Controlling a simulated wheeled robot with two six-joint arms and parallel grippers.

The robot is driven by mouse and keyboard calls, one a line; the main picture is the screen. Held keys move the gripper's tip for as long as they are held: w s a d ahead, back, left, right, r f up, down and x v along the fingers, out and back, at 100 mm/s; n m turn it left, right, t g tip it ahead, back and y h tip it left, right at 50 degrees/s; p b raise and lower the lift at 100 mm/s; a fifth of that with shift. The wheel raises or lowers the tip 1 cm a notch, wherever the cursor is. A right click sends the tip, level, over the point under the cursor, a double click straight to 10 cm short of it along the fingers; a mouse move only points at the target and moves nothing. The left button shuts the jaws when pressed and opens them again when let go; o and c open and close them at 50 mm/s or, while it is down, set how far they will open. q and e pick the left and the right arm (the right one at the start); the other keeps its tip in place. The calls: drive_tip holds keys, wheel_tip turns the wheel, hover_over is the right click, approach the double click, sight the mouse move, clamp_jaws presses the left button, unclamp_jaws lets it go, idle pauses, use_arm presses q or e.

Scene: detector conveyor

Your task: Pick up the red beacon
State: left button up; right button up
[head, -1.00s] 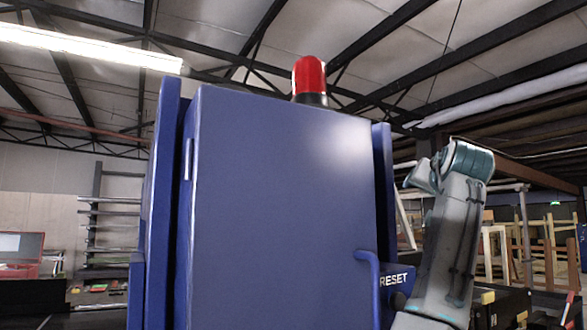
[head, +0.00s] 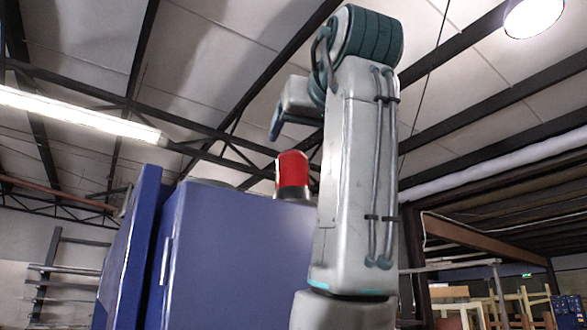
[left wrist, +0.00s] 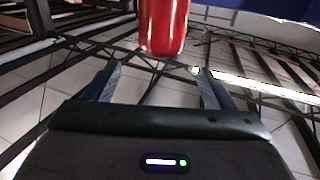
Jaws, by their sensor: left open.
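The red beacon (head: 292,170) stands upright on a dark base on top of the blue cabinet (head: 235,260). My left gripper (head: 275,130) is raised in the head view, a little above and left of the beacon. In the left wrist view, the gripper (left wrist: 155,82) is open and empty, its two fingers spread. The beacon (left wrist: 163,25) shows beyond the fingertips, between them across the picture and apart from both. The cabinet shows upside down at the top of that view. My right gripper is not in view.
A metal rack (head: 60,280) stands at the far left, and wooden frames (head: 480,308) are at the far right. A lit tube lamp (head: 80,115) and dark roof beams are overhead. The space around the beacon looks clear.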

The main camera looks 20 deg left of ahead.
sight(298, 148)
use_arm(q)
drive_tip(key=shift+w+a, duration=0.8)
drive_tip(key=shift+a, duration=0.1)
drive_tip(key=shift+w+a+p, duration=0.2)
drive_tip(key=shift+a+p, duration=0.05)
drive_tip(key=shift+p, duration=0.15)
drive_tip(key=p+x, duration=0.3)
drive_tip(key=x, duration=0.1)
drive_tip(key=shift+w+d+f+p, duration=0.1)
drive_tip(key=shift+w+d+p, duration=0.2)
drive_tip(key=shift+w+d, duration=0.05)
drive_tip(key=shift+w+a+f, duration=0.15)
drive_tip(key=shift+w+a, duration=0.05)
drive_tip(key=shift+a, duration=0.15)
drive_tip(key=shift+s+d, duration=0.1)
drive_tip(key=shift+s, duration=0.05)
drive_tip(key=shift+c, duration=1.1)
drive_tip(key=shift+s+d, duration=0.1)
drive_tip(key=shift+d, duration=0.1)
drive_tip(key=c, duration=1.3)
drive_tip(key=shift+a, duration=0.1)
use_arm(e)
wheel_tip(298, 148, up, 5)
use_arm(q)
drive_tip(key=shift+a, duration=0.1)
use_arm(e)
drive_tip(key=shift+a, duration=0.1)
